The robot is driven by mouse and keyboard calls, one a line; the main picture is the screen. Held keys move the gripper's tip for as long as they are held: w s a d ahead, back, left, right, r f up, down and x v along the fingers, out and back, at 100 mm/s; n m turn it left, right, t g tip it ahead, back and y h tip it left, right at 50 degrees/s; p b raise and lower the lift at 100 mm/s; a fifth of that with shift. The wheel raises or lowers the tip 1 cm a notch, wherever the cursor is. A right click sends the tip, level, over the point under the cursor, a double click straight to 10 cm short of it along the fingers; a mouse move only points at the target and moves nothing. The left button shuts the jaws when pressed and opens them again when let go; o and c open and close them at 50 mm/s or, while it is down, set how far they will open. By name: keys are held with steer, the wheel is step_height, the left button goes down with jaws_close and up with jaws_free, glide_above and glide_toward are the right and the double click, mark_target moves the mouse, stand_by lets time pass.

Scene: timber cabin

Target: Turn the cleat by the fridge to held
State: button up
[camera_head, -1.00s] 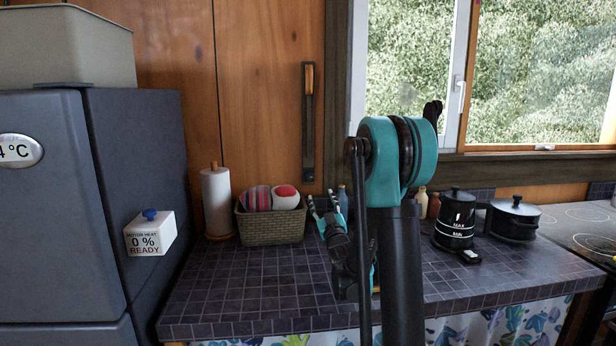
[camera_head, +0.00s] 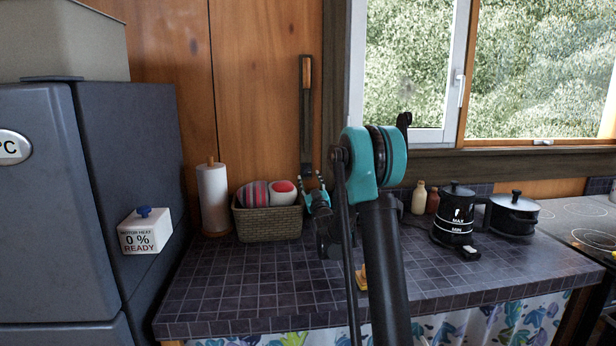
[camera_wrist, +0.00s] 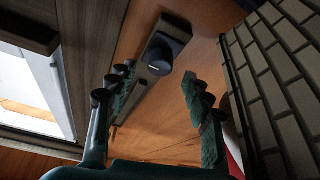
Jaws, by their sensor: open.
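What looks like the cleat is a dark upright bar (camera_head: 305,120) with a wooden upper part, on the timber wall between the fridge and the window. Its lower end is partly hidden behind my gripper. In the wrist view the bar has a dark block with a round knob (camera_wrist: 160,58) at one end. My gripper (camera_head: 315,182) is open and empty, just below and in front of the bar's lower end. In the wrist view its fingers (camera_wrist: 156,80) stand apart with the knob beyond the gap; I see no contact.
The grey fridge (camera_head: 130,190) stands left, with a white blue-knobbed box (camera_head: 144,232) reading "0 % READY". A paper roll (camera_head: 213,198) and a woven basket (camera_head: 268,225) stand beside my gripper. A kettle (camera_head: 455,215) and pot (camera_head: 512,217) are right.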

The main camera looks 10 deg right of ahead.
mark_target(307, 173)
steer(key=shift+x, duration=1.5)
steer(key=c, duration=1.2)
